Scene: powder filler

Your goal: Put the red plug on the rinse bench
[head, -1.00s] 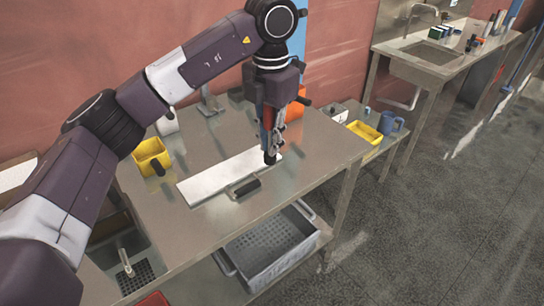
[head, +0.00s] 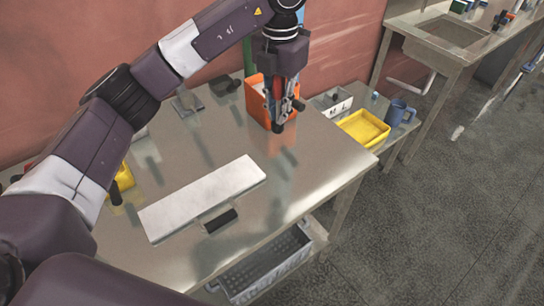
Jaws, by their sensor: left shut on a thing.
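My left gripper (head: 284,119) points down over the right part of the near steel table. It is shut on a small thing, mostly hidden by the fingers. A little red shows between them, which fits the red plug, but its outline is unclear. A steel bench with a sunken basin (head: 418,38), which looks like the rinse bench, stands at the upper right, well apart from the gripper. My right gripper is not in view.
On the near table (head: 290,190) are a white board (head: 200,198), a dark-handled item (head: 220,219) and an orange bin (head: 258,101) close behind the gripper. A yellow tray (head: 363,128) and blue mug (head: 397,114) stand on a low side table. A grey basket (head: 265,270) sits below. Floor at right is clear.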

